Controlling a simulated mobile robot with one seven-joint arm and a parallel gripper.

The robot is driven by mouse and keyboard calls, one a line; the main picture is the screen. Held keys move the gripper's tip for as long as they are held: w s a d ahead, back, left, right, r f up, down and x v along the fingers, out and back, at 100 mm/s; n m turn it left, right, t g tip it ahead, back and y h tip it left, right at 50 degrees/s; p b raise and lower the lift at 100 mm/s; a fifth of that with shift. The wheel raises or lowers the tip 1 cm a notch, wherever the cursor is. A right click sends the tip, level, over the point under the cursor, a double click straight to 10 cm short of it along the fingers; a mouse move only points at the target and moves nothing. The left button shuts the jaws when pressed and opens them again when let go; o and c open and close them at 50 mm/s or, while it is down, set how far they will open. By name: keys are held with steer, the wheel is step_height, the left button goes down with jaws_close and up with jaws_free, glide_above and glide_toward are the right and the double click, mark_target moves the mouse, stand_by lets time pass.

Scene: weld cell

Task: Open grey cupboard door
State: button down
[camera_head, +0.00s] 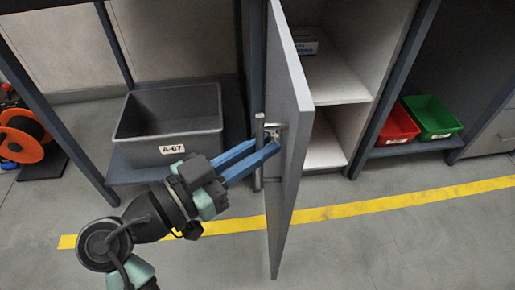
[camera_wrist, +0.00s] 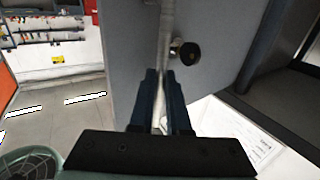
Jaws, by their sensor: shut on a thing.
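The grey cupboard door (camera_head: 287,150) stands swung well out from the cupboard, seen nearly edge-on in the head view. Its vertical bar handle (camera_head: 259,140) is on the left face of the door. My gripper (camera_head: 269,146) has its blue fingers at the handle and is shut on it. In the wrist view the door (camera_wrist: 205,100) fills the upper middle, and the handle bar (camera_wrist: 165,50) runs down between my fingertips (camera_wrist: 161,75). The cupboard interior (camera_head: 335,85) is open to view, with pale shelves and a small box (camera_head: 306,46) on the upper one.
A grey bin (camera_head: 168,118) labelled A-67 stands left of the door on a low shelf. Red (camera_head: 399,126) and green (camera_head: 432,117) bins sit on a shelf at the right. An orange reel (camera_head: 22,135) is at the far left. The floor in front, with a yellow line (camera_head: 400,200), is clear.

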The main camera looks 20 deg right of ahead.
steer(key=shift+w+r, duration=0.15)
steer(key=c, duration=0.9)
jaws_free()
steer(key=shift+a, duration=0.1)
steer(key=p+v, duration=0.4)
steer(key=v, duration=0.8)
steer(key=shift+s+a, duration=0.2)
steer(key=shift+a, duration=0.1)
steer(key=shift+w, duration=0.1)
